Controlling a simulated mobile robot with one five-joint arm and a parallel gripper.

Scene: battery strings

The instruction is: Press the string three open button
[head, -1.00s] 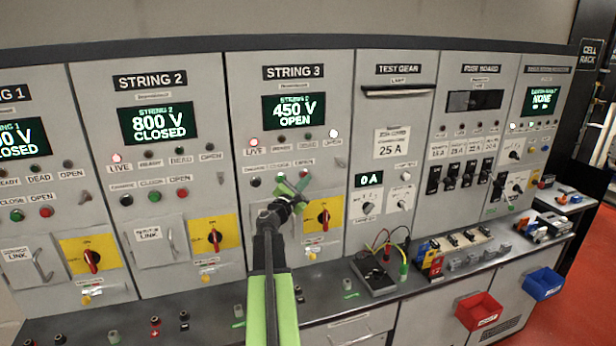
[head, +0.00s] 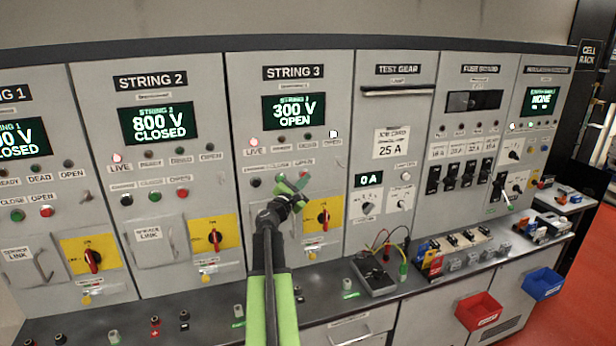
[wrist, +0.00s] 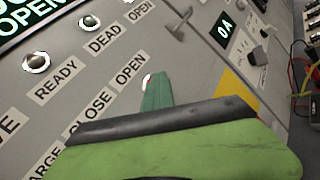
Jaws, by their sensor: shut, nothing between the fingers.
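The STRING 3 panel (head: 240,100) stands in the middle of the head view. Its display (head: 294,111) reads 300 V OPEN. The LIVE lamp (head: 255,142) glows red and the OPEN lamp (head: 333,134) glows white. My gripper (head: 294,186) is shut and empty at the panel's button row. In the wrist view its green fingertip (wrist: 157,92) is right at the open button (wrist: 147,79), below the OPEN label (wrist: 131,70). Only a small edge of that button shows; the finger hides the rest. Whether it is pushed in cannot be told.
A yellow rotary switch plate (head: 335,212) sits just right of my gripper. The STRING 2 panel (head: 226,105) is to the left, showing 800 V CLOSED. The bench below holds a test meter (head: 376,277) with leads.

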